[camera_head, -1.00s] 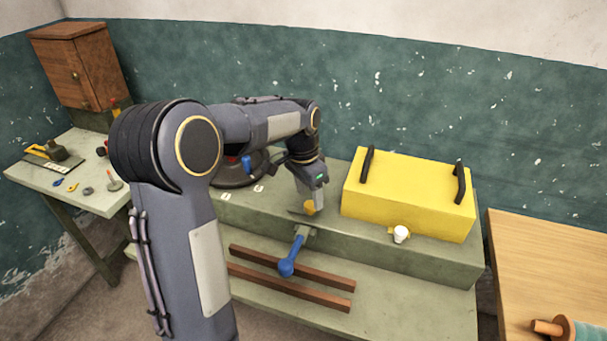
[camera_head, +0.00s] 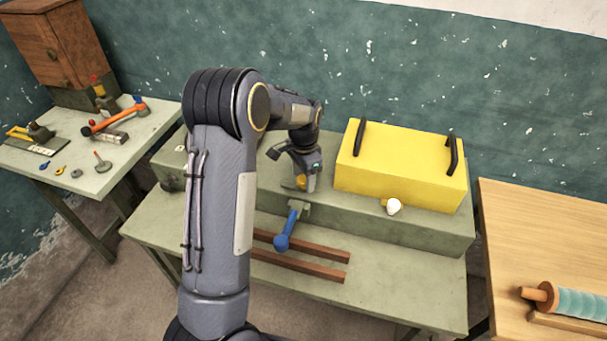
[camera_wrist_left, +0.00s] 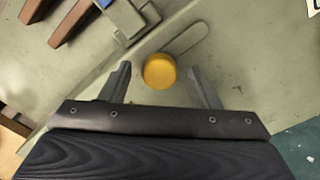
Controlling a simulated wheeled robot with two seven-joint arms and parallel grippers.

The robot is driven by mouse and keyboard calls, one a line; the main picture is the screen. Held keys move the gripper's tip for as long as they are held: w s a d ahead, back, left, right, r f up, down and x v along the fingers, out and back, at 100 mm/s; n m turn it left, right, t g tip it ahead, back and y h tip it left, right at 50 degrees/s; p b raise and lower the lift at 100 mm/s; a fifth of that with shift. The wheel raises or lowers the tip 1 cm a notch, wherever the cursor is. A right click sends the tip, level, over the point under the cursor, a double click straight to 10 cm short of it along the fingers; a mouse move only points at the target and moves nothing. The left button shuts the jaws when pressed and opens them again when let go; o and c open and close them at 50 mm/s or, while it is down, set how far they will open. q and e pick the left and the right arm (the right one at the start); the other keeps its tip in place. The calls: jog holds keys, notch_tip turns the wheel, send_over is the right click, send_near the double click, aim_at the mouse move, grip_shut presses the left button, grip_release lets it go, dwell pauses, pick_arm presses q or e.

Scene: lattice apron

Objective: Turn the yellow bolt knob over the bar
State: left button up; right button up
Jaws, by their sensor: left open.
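The yellow bolt knob (camera_head: 301,182) sits on the grey-green raised ledge (camera_head: 345,205) of the bench, left of the yellow box. In the left wrist view the round yellow knob (camera_wrist_left: 159,71) lies between the two fingertips, with a gap showing on each side. My left gripper (camera_head: 304,186) points down at it and is open. A flat, rounded grey-green bar or slot (camera_wrist_left: 187,38) runs from beside the knob to the upper right in the wrist view. I cannot tell whether it is raised. My right gripper is not in view.
A blue-handled lever (camera_head: 285,235) sticks out in front of the ledge above two brown rails (camera_head: 300,270). The yellow box (camera_head: 400,170) with black handles stands to the right, a white knob (camera_head: 394,207) before it. A tool table (camera_head: 75,185) is left; a wooden table (camera_head: 530,235) is right.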

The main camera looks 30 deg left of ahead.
pick_arm(q)
jog(key=c, duration=1)
